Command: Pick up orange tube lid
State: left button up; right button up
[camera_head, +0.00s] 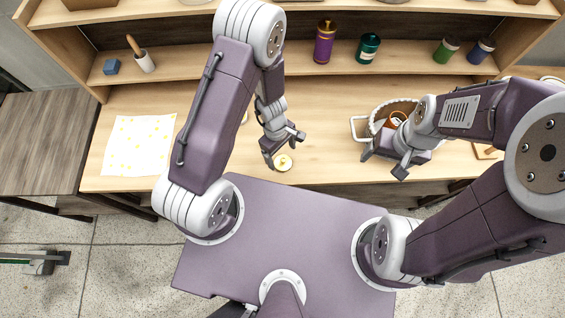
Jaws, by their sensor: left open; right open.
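A small round cream-yellow piece (283,162) with a darker centre lies on the wooden table, near the front edge. It looks like a lid, but I cannot tell if it is the orange tube lid. My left gripper (284,151) is open just above and behind this piece, its fingers spread to either side. I cannot tell if it touches it. An orange-brown rounded thing (397,118) shows in the basket at the right, partly hidden. My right gripper (384,165) is open and empty in front of the basket.
The white-rimmed basket (359,127) stands behind my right gripper. A spotted cloth (139,145) lies at the table's left. A purple canister (324,45) with an orange-gold top and a teal jar (367,49) stand on the shelf. The table between the grippers is clear.

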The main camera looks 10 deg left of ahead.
aim_at(283, 160)
pick_arm(q)
jog(key=f+b, duration=0.2)
jog(key=f, duration=0.1)
jog(key=f+b, duration=0.1)
jog(key=f, duration=0.1)
jog(key=shift+s+d, duration=0.15)
jog(key=shift+d, duration=0.15)
jog(key=shift+r, duration=0.1)
jog(key=c, duration=1.4)
jog(key=shift+r, duration=0.1)
jog(key=shift+c, duration=0.2)
